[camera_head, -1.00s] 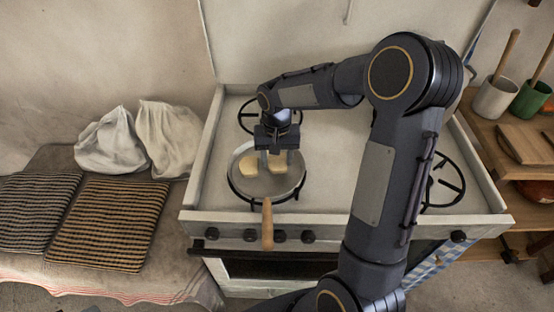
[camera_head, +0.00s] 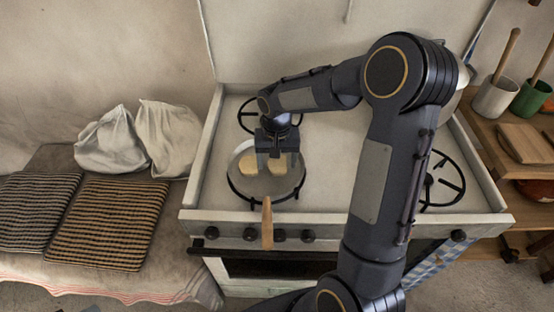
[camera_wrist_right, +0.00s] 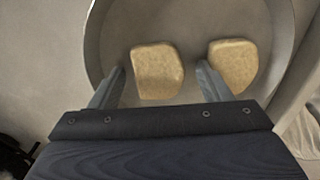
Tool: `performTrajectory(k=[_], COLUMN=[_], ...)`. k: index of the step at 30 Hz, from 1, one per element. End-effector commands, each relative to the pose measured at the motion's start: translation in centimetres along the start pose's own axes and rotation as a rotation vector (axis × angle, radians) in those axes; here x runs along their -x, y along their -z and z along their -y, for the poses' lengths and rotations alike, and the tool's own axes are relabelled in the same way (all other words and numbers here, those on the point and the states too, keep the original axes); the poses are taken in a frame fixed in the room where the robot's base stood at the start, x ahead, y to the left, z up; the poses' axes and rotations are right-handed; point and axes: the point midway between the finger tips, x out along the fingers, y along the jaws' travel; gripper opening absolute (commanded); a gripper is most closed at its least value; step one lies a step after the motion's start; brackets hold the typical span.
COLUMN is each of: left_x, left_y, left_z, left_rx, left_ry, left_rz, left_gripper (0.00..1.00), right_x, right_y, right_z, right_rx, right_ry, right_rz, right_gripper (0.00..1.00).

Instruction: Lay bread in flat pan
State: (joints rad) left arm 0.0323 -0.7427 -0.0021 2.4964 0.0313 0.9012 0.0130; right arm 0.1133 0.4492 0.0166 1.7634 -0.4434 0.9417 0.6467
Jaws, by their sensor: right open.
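Two pale pieces of bread lie flat and apart in the flat pan (camera_head: 246,188), which sits on the front left burner of the stove with its wooden handle toward the front. In the right wrist view, one bread (camera_wrist_right: 157,72) lies just beyond and between my fingertips, and the other bread (camera_wrist_right: 233,65) lies to the right, outside the fingers. The pan's rim also shows there. My right gripper (camera_head: 276,171) is open and empty over the pan and hides part of the bread in the head view. My left gripper is not in view.
The white stove top (camera_head: 330,190) has more burners, one at the right front (camera_head: 441,183). Left of it, a bench holds striped cushions (camera_head: 108,225) and white cloth sacks (camera_head: 168,138). A wooden shelf at the right holds a white pot (camera_head: 495,98) and a green pot (camera_head: 530,100).

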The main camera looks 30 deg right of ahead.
Motion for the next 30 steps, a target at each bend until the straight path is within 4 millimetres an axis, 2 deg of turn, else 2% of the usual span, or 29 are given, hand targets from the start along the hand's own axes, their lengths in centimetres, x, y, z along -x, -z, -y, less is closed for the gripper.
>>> performTrajectory(k=[5, 15, 23, 26, 29, 30], left_x=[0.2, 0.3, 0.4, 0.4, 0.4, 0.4], left_y=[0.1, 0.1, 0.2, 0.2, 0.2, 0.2], left_z=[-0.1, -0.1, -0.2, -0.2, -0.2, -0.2], left_rx=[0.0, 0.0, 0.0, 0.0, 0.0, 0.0], left_ry=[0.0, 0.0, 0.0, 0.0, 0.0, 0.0], left_rz=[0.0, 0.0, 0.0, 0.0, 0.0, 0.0], left_gripper=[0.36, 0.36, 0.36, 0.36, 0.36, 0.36], right_x=[2.3, 9.4, 12.2, 13.3, 14.6, 15.0], right_y=[0.1, 0.1, -0.2, -1.6, -4.8, -6.5], right_z=[0.0, 0.1, -0.1, -0.7, -1.8, -2.3], right_rx=[-0.002, -0.001, 0.003, 0.023, 0.07, 0.095], right_ry=[0.002, 0.003, 0.005, 0.038, 0.11, 0.146], right_rz=[-0.005, -0.005, -0.004, -0.019, -0.055, -0.076], right_gripper=[0.71, 0.71, 0.71, 0.71, 0.71, 0.71])
